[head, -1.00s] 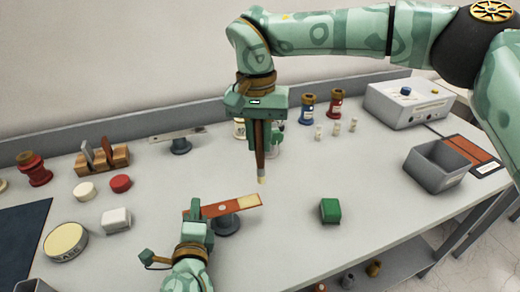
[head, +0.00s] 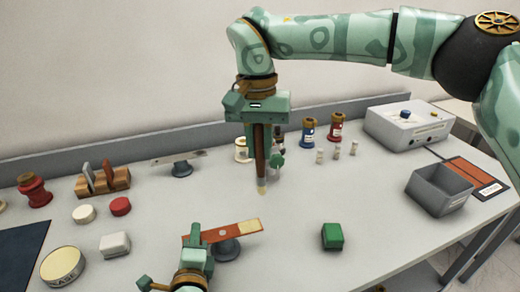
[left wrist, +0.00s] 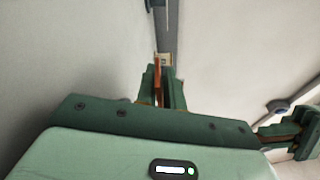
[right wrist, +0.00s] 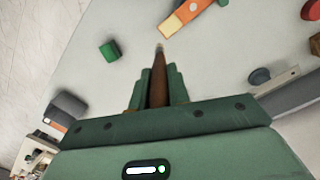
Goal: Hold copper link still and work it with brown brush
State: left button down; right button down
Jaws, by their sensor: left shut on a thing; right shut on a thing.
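The copper link (head: 225,232) is a flat orange-brown bar with a paler right end. It lies over a dark round stand (head: 226,251). My left gripper (head: 197,236) is shut on its left end. In the right wrist view the link (right wrist: 180,22) shows beyond the brush tip. My right gripper (head: 261,124) is shut on the upright brown brush (head: 260,152), with the pale tip pointing down. The tip looks apart from the link, above and behind its right end. In the left wrist view the gripped link (left wrist: 157,78) is seen narrow, between the fingers.
A green block (head: 332,236) and an open grey bin (head: 438,190) stand to the right. Jars (head: 308,132) and small pale pegs stand behind. A second bar on a stand (head: 181,168), a wooden rack (head: 103,183) and a round tin (head: 63,266) are to the left.

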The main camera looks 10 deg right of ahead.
pick_arm(q)
jog(key=shift+s+f, duration=0.1)
jog(key=shift+f, duration=0.25)
jog(key=c, duration=1.4)
grip_release()
jog(key=shift+r, duration=0.1)
jog(key=shift+c, duration=0.2)
jog(key=s, duration=0.8)
jog(key=s+a+r, duration=0.1)
jog(key=s, duration=0.2)
jog(key=shift+s+r, duration=0.1)
jog(key=shift+s, duration=0.3)
jog(key=shift+s, duration=0.1)
